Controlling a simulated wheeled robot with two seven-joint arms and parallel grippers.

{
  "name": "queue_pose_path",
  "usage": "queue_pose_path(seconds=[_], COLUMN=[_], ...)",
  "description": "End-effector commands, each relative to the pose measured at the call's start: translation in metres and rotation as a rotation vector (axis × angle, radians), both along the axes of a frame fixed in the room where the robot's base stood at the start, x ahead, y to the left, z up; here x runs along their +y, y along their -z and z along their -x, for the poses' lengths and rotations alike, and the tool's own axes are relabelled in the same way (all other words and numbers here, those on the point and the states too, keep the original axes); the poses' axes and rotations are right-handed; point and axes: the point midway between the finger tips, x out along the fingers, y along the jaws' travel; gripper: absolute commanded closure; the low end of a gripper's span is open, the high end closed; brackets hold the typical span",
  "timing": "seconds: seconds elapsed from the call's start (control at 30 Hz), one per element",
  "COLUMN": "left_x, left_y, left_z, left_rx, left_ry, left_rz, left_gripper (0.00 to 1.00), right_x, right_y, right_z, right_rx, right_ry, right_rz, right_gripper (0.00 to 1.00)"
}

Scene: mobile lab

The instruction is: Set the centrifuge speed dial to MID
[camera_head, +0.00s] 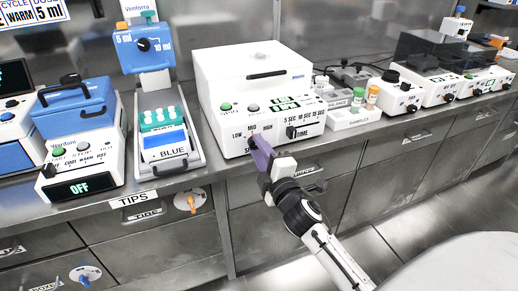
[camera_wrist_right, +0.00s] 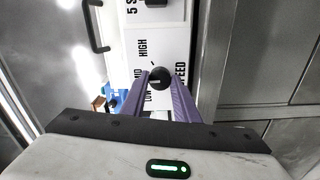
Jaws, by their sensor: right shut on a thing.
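The centrifuge (camera_head: 213,85) is a white box on the bench with its lid down and a black lid handle. LOW, MID and HIGH labels run along its sloped front panel. The black speed dial (camera_wrist_right: 159,77) shows in the right wrist view beside these labels, with a small pale mark on its left side. I cannot tell exactly which label the mark points to. My right gripper (camera_head: 254,143) reaches the dial from the front. Its purple fingers are shut on the dial, one on each side, and hide most of it in the head view. My left gripper is not in view.
The time knob (camera_head: 291,132) sits on the same panel, right of the speed dial. A sample rack (camera_head: 350,119) with capped tubes stands close to the right.

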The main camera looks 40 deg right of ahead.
Motion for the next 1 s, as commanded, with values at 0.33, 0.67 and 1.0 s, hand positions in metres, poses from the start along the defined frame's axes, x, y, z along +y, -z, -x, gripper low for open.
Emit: queue_pose_path(seconds=[0.33,0.67,1.0], left_x=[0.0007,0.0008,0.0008], left_y=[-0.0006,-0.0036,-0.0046], left_z=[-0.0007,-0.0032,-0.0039], left_rx=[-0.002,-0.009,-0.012], left_ry=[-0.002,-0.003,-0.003], left_rz=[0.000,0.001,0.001], left_gripper=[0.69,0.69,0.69], right_x=[0.0003,0.0003,0.0006], right_y=[0.0004,0.0004,0.0006], right_z=[-0.0001,0.0000,0.0020], right_rx=[-0.006,-0.006,-0.006], right_ry=[-0.001,-0.001,0.000], right_rz=[-0.030,-0.028,-0.027], right_gripper=[0.95,0.56,0.54])
